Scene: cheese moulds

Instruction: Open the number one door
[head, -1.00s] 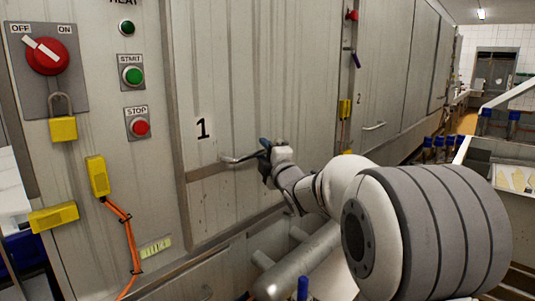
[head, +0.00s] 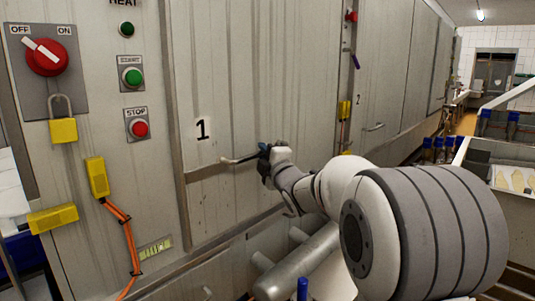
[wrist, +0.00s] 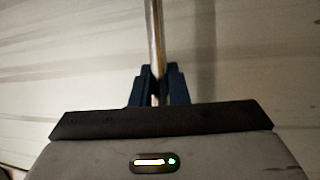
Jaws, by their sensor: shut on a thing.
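The number one door (head: 240,90) is a tall grey metal panel in the head view, with a black "1" on a white label (head: 202,128) at its lower left. Its bar handle (head: 238,160) sticks out below and right of the label. My gripper (head: 264,154) is at the right end of the handle. In the wrist view the two dark blue fingers (wrist: 159,88) are shut on the handle's metal bar (wrist: 154,35), which runs up between them. The door looks flush with its frame; I cannot make out a gap.
Left of the door is a control panel with a red switch (head: 46,57), a green start button (head: 132,77), a red stop button (head: 140,129) and a yellow padlock (head: 63,128). Metal pipes (head: 298,268) lie below the door. Door two's handle (head: 375,127) is further right.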

